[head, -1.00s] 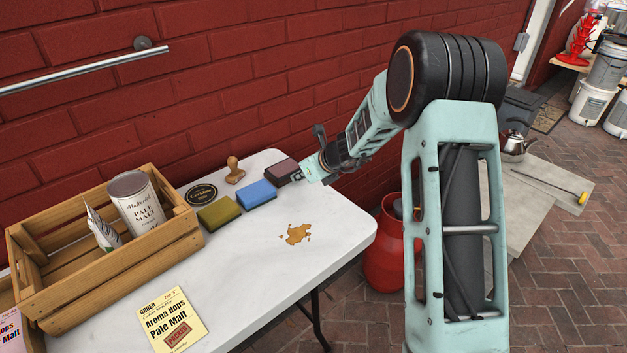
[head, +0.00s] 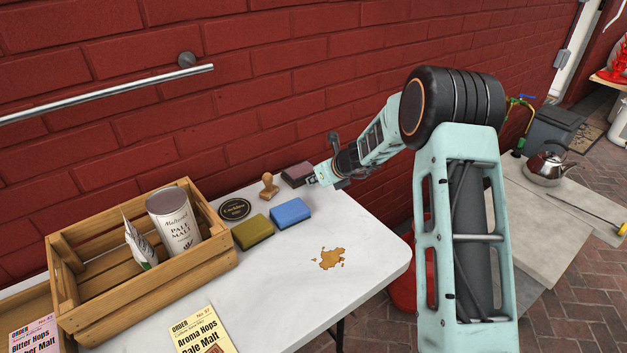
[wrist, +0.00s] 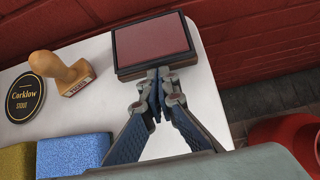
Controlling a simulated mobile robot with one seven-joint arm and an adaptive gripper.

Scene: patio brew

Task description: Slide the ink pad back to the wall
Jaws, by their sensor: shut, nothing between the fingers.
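The ink pad (head: 297,173) is a dark box with a maroon top, lying flat at the table's back edge, close to the brick wall. It also shows in the wrist view (wrist: 152,42). I cannot tell whether its far side touches the wall. My gripper (head: 313,180) is shut and empty, with its fingertips (wrist: 158,74) at the pad's near side, touching it or almost so. The brick wall (head: 250,80) rises behind the table (head: 275,275).
A wooden stamp (head: 269,186) stands left of the pad. A round black coaster (head: 234,209), a green sponge (head: 253,232) and a blue sponge (head: 290,212) lie nearby. A wooden crate (head: 150,290) stands at the left. A brown spill (head: 330,258) marks the open tabletop.

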